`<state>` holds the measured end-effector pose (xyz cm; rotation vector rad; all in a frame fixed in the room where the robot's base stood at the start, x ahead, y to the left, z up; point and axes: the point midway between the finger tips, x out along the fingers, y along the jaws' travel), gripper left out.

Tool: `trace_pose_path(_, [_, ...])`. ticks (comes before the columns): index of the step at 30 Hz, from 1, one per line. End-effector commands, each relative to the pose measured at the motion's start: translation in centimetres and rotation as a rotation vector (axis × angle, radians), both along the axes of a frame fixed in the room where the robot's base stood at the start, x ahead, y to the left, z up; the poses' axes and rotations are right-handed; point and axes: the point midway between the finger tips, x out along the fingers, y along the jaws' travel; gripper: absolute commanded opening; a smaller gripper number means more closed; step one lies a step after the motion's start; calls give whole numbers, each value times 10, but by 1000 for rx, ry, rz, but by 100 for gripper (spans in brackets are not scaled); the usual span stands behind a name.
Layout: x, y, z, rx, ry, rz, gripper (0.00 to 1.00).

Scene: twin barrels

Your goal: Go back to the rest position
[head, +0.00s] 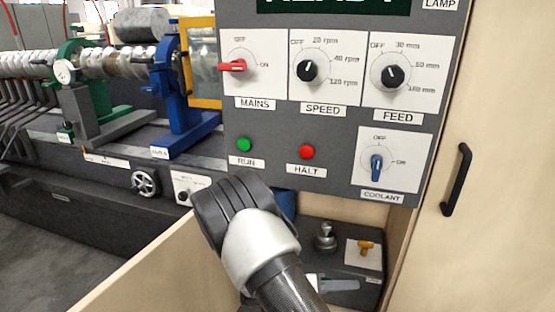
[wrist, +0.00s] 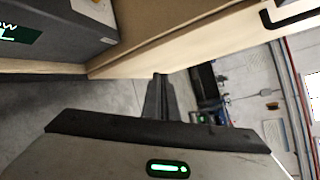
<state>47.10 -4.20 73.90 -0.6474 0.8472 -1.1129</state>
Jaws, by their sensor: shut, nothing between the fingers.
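My gripper (wrist: 160,82) shows in the wrist view with its two dark fingers together and nothing between them. It points at open space beside a pale wooden panel, apart from any control. In the head view my arm reaches up from the bottom centre, its black end below the control panel (head: 268,150). I cannot make out the fingers there. The panel carries a red MAINS switch (head: 232,66), black SPEED (head: 308,70) and FEED (head: 391,76) knobs, a green RUN button (head: 244,144), a red HALT button (head: 306,151) and a blue COOLANT knob (head: 376,168).
A machine with a green stand (head: 88,85) and a blue stand (head: 186,95) fills the left. A pale wooden door with a black handle (head: 457,180) is at right. A low wooden wall (head: 150,268) runs along the front. A grey box (head: 345,262) sits below the panel.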

Motion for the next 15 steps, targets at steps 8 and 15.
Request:
trace_pose_path(8, [-49,-14,91,417,-512,-513,0])
trace_pose_path(15, [-99,-7,159,723,-962,-990,0])
